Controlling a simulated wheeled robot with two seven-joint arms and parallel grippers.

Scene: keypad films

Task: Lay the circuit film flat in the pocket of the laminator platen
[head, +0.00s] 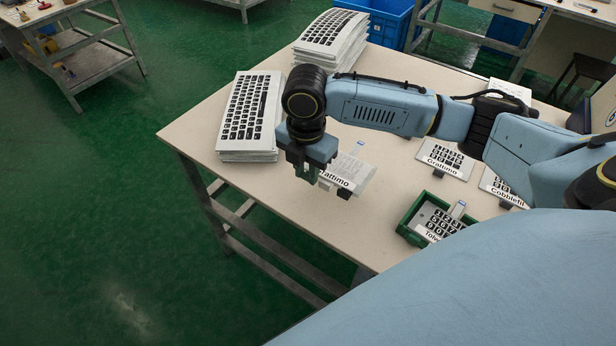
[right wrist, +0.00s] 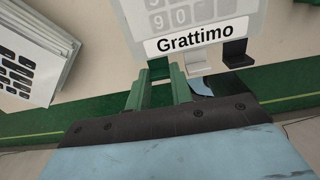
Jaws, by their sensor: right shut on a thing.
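I cannot tell whether the film touches the table. My left gripper is not in view.
A green tray (head: 402,229) holds a keypad piece on the right. Keypad sheets labelled Grattimo (head: 445,159) and Cobblefil (head: 500,188) lie beyond it. Stacks of keyboard sheets (head: 250,112) and (head: 330,38) stand at the left and back. The table's front edge is close to the gripper.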

